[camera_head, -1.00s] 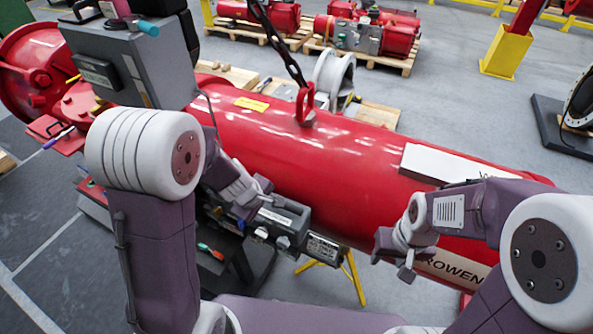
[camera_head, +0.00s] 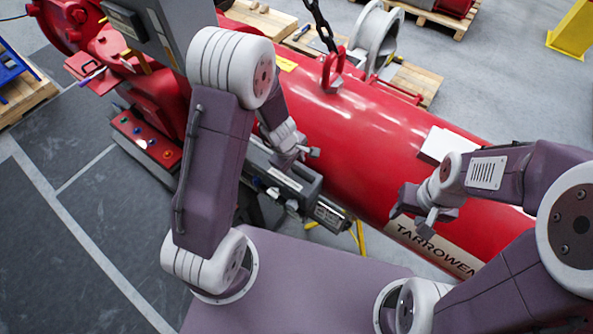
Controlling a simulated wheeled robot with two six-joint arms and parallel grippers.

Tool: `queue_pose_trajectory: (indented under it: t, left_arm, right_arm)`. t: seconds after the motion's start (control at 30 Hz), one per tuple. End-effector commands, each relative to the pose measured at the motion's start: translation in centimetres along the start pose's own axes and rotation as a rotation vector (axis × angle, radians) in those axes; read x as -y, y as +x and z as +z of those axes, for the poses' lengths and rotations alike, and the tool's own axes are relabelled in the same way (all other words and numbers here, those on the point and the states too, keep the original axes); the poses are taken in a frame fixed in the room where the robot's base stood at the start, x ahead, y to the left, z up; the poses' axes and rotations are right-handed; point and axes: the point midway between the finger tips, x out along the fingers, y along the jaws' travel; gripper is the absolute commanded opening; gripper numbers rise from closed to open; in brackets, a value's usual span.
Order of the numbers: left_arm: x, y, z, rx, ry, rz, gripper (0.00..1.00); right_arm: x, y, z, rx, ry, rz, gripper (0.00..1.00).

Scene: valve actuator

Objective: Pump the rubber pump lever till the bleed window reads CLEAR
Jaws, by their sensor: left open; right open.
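The red valve actuator (camera_head: 375,150) is a long horizontal cylinder across the view. A dark grey unit (camera_head: 297,172) with pale knobs and a small label sits along its near side. I cannot pick out the rubber pump lever for sure, and no bleed window text is readable. My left gripper (camera_head: 310,153) is open at the far side of this unit, in front of the cylinder; I cannot tell if it touches anything. My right gripper (camera_head: 422,228) is open and empty, in front of the cylinder near the TARROWEN label (camera_head: 437,250).
A red panel (camera_head: 147,138) with coloured buttons stands at the left. A chain hangs to the red lifting eye (camera_head: 333,70) on top of the cylinder. A grey box (camera_head: 160,30) rises behind my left arm. The dark floor mat (camera_head: 60,230) at the left is clear.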

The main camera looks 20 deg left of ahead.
Motion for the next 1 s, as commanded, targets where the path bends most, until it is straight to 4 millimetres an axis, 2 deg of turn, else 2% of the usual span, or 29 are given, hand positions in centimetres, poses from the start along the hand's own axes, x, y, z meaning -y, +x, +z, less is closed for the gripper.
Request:
queue_pose_trajectory:
  t: [0.03, 0.13, 0.47, 0.5, 0.67, 1.0]
  left_arm:
    - [0.2, 1.6, 0.0, 0.000, 0.002, 0.000, 0.46]
    - [0.1, 2.7, 0.0, 0.000, 0.002, 0.000, 0.46]
    - [-0.1, 3.1, 0.0, -0.001, 0.001, 0.001, 0.46]
    - [-0.1, 3.1, 0.0, -0.001, 0.001, 0.001, 0.44]
    - [-0.1, 3.1, 0.0, -0.001, 0.001, 0.001, 0.00]
    - [-0.1, 3.1, -0.1, -0.002, 0.001, 0.003, 0.00]
  right_arm:
    - [0.0, 1.3, 0.1, 0.000, 0.000, 0.000, 0.46]
    - [0.0, 2.0, 0.2, 0.000, 0.000, 0.000, 0.46]
    - [0.0, 2.1, 0.2, -0.001, 0.000, 0.000, 0.46]
    - [0.0, 2.1, 0.2, -0.001, 0.000, 0.000, 0.46]
    - [0.0, 2.1, 0.2, -0.001, 0.000, 0.000, 0.46]
    - [0.0, 2.0, 0.2, 0.000, 0.000, 0.000, 0.46]
